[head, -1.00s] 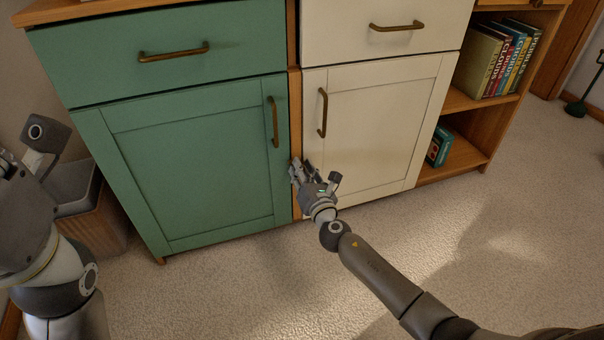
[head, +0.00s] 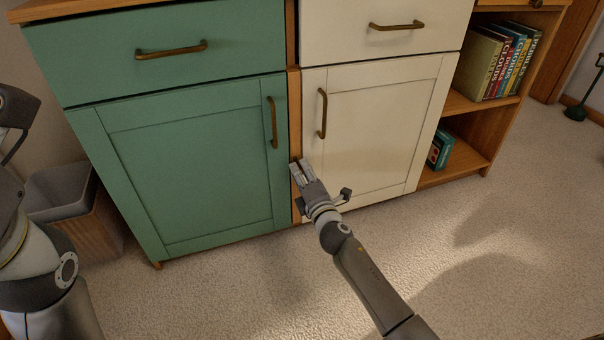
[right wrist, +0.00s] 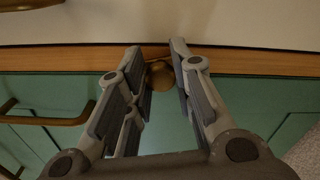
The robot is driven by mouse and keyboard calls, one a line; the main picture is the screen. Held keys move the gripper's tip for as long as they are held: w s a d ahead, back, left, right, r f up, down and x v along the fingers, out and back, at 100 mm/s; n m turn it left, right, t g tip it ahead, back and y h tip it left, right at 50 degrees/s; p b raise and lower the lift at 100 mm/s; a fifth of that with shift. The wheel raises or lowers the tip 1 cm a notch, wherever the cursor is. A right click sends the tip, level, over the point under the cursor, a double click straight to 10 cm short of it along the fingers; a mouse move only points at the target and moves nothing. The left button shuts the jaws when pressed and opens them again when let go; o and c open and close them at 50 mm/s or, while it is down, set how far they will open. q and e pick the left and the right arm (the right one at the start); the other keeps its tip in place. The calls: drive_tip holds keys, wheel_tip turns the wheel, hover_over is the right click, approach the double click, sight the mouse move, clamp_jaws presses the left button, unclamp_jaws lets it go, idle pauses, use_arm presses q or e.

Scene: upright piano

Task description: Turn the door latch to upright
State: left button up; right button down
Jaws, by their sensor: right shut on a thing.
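The door latch (right wrist: 160,75) is a small brass piece on the wooden strip (head: 295,110) between the green door (head: 190,165) and the cream door (head: 375,130). In the right wrist view it sits between the fingertips of my right gripper (right wrist: 160,68). In the head view my right gripper (head: 299,167) is at the strip, below the two door handles, with its fingers close together and shut on the latch. The fingers hide most of the latch, so I cannot tell its angle. Only part of my left arm shows at the left edge; its gripper is out of view.
Both doors look closed. The green door's handle (head: 272,122) and the cream door's handle (head: 322,113) stick out above the right gripper. A bin (head: 95,225) stands left of the cabinet. Open shelves with books (head: 500,65) are at the right. The carpet in front is clear.

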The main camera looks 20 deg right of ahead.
drive_tip(key=shift+f+m, duration=0.1)
drive_tip(key=shift+m, duration=1.1)
drive_tip(key=c, duration=1.3)
unclamp_jaws()
drive_tip(key=shift+d, duration=0.1)
drive_tip(key=shift+o, duration=0.2)
drive_tip(key=s, duration=1.2)
drive_tip(key=shift+d, duration=0.15)
